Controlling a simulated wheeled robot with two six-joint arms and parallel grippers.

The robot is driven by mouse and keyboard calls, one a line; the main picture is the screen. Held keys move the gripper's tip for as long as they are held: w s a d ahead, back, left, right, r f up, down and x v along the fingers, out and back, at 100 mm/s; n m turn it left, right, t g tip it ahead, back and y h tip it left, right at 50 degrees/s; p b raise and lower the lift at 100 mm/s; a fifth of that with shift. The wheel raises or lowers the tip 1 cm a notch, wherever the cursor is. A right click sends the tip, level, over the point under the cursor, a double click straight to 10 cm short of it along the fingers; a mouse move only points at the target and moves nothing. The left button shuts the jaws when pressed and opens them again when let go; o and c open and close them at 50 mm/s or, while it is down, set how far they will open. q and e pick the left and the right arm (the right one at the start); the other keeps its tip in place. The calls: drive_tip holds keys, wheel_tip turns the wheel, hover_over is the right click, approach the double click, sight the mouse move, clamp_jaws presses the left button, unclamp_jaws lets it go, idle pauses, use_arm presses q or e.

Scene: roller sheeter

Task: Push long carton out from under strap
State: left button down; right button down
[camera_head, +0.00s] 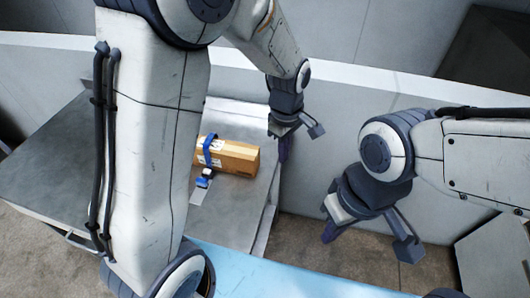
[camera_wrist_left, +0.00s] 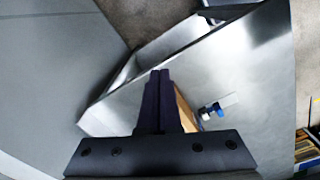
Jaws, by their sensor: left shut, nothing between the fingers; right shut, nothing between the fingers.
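The long brown carton (camera_head: 238,158) lies on the grey metal surface in the head view, its left part hidden behind my left arm. A blue strap (camera_head: 210,150) crosses over it near the visible left part, with a blue and black buckle (camera_head: 204,178) in front. My left gripper (camera_head: 283,157) is shut and empty, pointing down just beyond the carton's right end. In the left wrist view its closed fingers (camera_wrist_left: 160,75) partly hide the carton (camera_wrist_left: 184,110), and the blue buckle (camera_wrist_left: 211,111) shows to the right. My right gripper (camera_head: 330,235) is shut and empty, well right of the carton.
The grey metal surface (camera_head: 232,205) has a raised edge on its right side. A pale wall (camera_head: 330,120) runs behind it. A light blue surface (camera_head: 260,275) lies in front. Bare floor (camera_head: 300,235) shows below my right gripper.

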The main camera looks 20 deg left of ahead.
sight(242, 159)
use_arm(q)
drive_tip(key=w+a+f+n, duration=0.1)
drive_tip(key=f, duration=0.3)
drive_tip(key=w+a+f+n+p, duration=0.1)
drive_tip(key=w+f+n, duration=0.1)
drive_tip(key=f, duration=0.2)
drive_tip(key=w+a+f+n, duration=0.1)
drive_tip(key=f+n, duration=0.1)
drive_tip(key=f, duration=0.3)
drive_tip(key=shift+w+a+f+p, duration=0.1)
drive_tip(key=shift+w+p, duration=0.15)
drive_tip(key=shift+p, duration=0.05)
drive_tip(key=a+p, duration=0.1)
drive_tip(key=a, duration=0.2)
drive_tip(key=shift+a, duration=0.35)
drive_tip(key=shift+a+f, duration=0.1)
drive_tip(key=shift+a, duration=0.05)
